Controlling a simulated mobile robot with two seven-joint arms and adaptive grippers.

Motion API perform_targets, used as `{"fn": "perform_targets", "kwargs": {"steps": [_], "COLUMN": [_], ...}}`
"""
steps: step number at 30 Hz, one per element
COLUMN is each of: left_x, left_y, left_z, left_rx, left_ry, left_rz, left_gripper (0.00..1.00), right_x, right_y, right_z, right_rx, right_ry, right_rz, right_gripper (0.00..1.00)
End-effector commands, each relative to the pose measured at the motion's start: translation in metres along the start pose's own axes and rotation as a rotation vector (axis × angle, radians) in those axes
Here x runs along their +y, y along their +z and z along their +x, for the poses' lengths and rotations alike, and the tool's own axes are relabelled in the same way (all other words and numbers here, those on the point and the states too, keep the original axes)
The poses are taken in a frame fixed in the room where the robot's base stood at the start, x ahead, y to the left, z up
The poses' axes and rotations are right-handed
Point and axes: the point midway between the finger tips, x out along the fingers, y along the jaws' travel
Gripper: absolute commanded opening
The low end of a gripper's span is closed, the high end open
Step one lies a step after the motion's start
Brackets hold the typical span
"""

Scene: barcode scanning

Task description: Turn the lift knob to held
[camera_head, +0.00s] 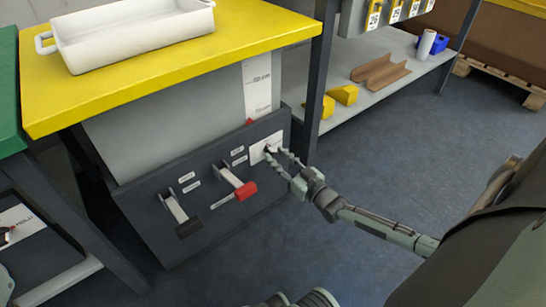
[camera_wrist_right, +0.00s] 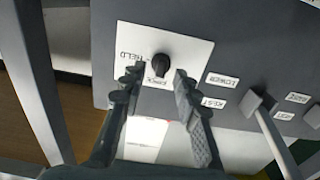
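The lift knob is a small black knob (camera_wrist_right: 158,70) on a white plate (camera_wrist_right: 185,50). In the wrist view, the plate reads HELD to the left of the knob; another label below it is hard to read. The knob is small and partly hidden by my fingers in the head view, where its plate (camera_head: 262,144) sits at the panel's right end. My right gripper (camera_head: 277,157) is open in front of the plate. In the wrist view, its fingertips (camera_wrist_right: 156,82) stand on either side of the knob's lower end, with gaps visible. My left gripper is not in view.
The dark panel (camera_head: 150,205) also carries a lever with a red grip (camera_head: 246,190) and one with a black grip (camera_head: 189,228), left of the knob. A yellow-topped bench (camera_head: 240,38) with a white tray (camera_head: 130,52) stands above. Open floor (camera_head: 400,150) lies to the right.

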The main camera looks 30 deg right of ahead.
Motion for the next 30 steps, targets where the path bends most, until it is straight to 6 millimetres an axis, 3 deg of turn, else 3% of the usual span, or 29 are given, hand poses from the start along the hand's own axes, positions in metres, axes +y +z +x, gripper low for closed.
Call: {"fn": "perform_targets", "kwargs": {"steps": [6,14,21,30], "left_x": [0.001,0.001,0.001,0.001], "left_y": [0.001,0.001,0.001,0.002], "left_z": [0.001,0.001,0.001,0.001], "left_rx": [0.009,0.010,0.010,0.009], "left_ry": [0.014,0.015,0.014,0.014], "left_rz": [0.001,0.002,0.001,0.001], "left_gripper": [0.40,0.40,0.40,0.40], "right_x": [0.000,-0.001,-0.001,0.000], "right_y": [0.001,0.000,0.001,0.001], "right_z": [0.018,0.018,0.018,0.018], "right_rx": [-0.001,-0.002,-0.002,-0.002], "right_ry": [0.000,0.000,0.000,0.000], "right_rz": [0.001,0.001,0.001,0.023], "right_gripper": [0.31,0.31,0.01,0.00]}}
